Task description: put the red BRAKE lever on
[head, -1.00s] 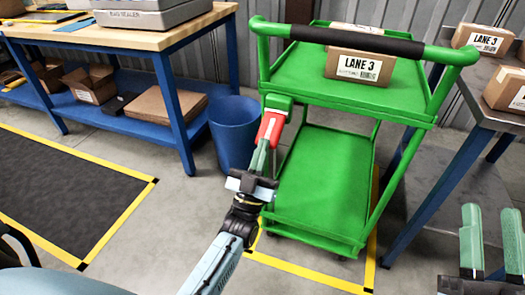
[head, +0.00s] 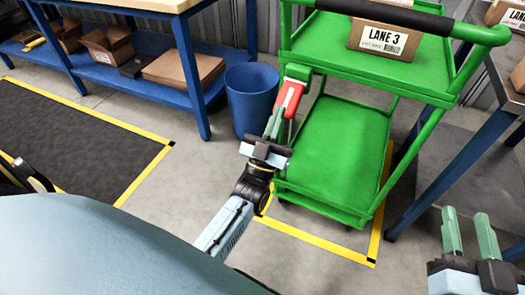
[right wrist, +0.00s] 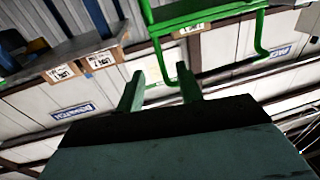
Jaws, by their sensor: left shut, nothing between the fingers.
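The red brake lever (head: 288,98) hangs from a green bracket (head: 298,72) on the left front side of the green cart (head: 345,150). It slants down and slightly left. My left gripper (head: 277,116) is shut and empty, with its green fingertips at the lower end of the lever. I cannot tell whether they touch it. My right gripper (head: 468,232) is open and empty at the lower right, away from the cart. Its two parted fingers also show in the right wrist view (right wrist: 160,88).
A LANE 3 carton (head: 385,38) sits on the cart's upper shelf. A blue bin (head: 250,100) stands left of the cart. A blue workbench (head: 190,75) is at the upper left, and a steel table (head: 495,70) is close on the right. Yellow tape (head: 315,238) marks the floor around the cart.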

